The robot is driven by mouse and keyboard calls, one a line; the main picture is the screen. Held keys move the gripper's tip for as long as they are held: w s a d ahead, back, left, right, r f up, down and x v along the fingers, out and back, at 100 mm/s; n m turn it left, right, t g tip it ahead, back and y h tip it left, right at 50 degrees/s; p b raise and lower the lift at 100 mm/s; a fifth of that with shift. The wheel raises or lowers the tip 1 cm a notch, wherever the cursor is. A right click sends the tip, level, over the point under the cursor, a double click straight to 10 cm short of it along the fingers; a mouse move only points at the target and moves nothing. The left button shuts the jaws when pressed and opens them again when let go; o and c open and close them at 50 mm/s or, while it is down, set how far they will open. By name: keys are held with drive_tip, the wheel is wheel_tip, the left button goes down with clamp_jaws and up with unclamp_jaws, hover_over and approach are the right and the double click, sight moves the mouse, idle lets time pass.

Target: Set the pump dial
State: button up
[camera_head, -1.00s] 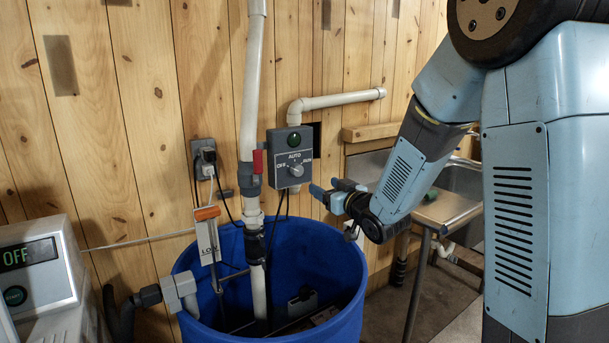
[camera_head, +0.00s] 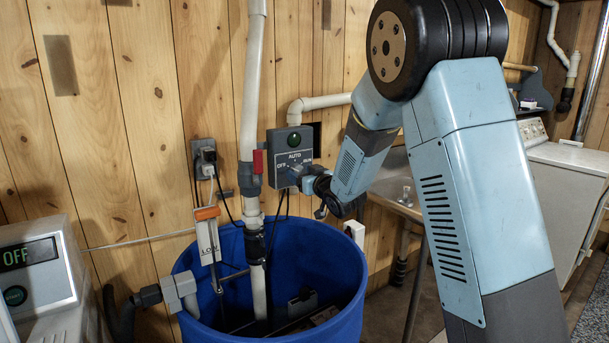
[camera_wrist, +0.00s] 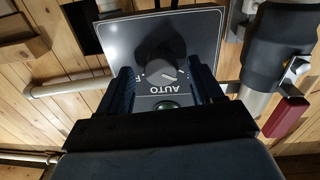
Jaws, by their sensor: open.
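The pump dial (camera_wrist: 161,72) is a round grey knob on a dark control box (camera_head: 303,149) marked OFF, AUTO and RUN, with a green lamp (camera_head: 293,139). The box is on the plank wall. The wrist view shows the box upside down, the knob between the two fingers of my gripper (camera_wrist: 163,80), which are open around or in front of it. I cannot tell whether they touch it. In the head view my gripper is at the box face and hides the knob. The pointer setting is too small to read surely.
A white vertical pipe (camera_head: 252,85) with a red valve handle (camera_head: 258,162) runs just left of the box. A blue barrel (camera_head: 345,270) stands below. A grey unit (camera_head: 40,270) reading OFF is at left. A steel sink (camera_head: 392,180) is behind my arm.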

drive_tip(key=shift+c, duration=0.5)
drive_tip(key=c, duration=0.9)
drive_tip(key=shift+d, duration=0.15)
drive_tip(key=shift+c, duration=0.3)
drive_tip(key=m, duration=0.5)
drive_tip(key=shift+w+d+r+m, duration=0.1)
drive_tip(key=shift+w+r+m, duration=0.05)
drive_tip(key=shift+m, duration=0.15)
drive_tip(key=m, duration=0.5)
drive_tip(key=shift+m, duration=0.4)
